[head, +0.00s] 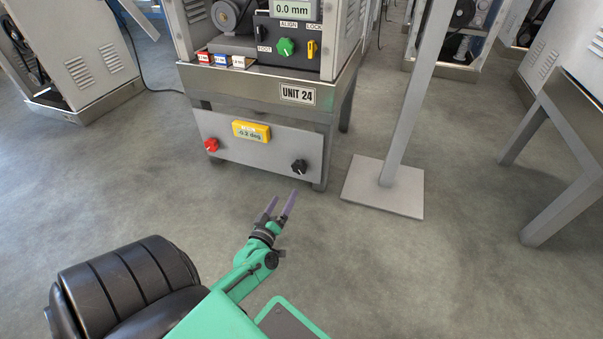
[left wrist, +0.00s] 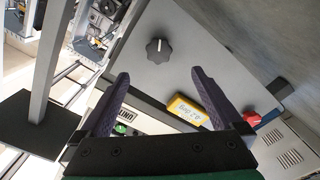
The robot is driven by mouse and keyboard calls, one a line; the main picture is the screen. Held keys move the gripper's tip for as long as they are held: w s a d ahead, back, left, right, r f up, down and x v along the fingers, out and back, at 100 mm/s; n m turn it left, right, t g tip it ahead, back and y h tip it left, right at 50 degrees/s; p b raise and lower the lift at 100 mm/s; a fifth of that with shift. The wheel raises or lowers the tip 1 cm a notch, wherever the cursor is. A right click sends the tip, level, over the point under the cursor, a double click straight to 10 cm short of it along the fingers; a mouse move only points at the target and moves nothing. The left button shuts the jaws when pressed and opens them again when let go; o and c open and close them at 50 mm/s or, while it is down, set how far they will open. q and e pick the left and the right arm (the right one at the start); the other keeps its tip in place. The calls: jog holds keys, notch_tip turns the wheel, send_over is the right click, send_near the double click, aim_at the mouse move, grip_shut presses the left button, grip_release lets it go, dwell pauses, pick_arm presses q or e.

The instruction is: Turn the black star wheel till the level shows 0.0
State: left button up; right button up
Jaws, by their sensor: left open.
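The black star wheel (head: 299,166) sits at the lower right of the grey front panel (head: 235,154) under the unit marked UNIT 24. It also shows in the left wrist view (left wrist: 158,51), with a white pointer mark. The yellow level (head: 251,131) is on the same panel and seems to read -0.2 deg; it shows tilted in the left wrist view (left wrist: 188,112). My left gripper (head: 282,196) is open and empty, in front of and below the wheel, apart from it. In the left wrist view the wheel appears between and beyond the fingertips (left wrist: 160,75).
A red knob (head: 211,145) is at the panel's left. Above are a green knob (head: 286,47), a yellow lock lever (head: 311,48) and a display (head: 291,10) reading 0.0 mm. A grey post on a flat base (head: 383,187) stands to the right. Floor before the panel is clear.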

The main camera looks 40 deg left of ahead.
aim_at(298, 169)
pick_arm(q)
jog(key=b+x, duration=0.4)
jog(key=x, duration=1)
jog(key=shift+b, duration=0.4)
jog(key=shift+w+a+r, duration=0.15)
jog(key=shift+w, duration=0.1)
jog(key=c, duration=1.4)
jog(key=shift+o, duration=0.3)
jog(key=shift+n, duration=0.4)
jog(key=n, duration=0.9)
jog(key=shift+n, duration=0.3)
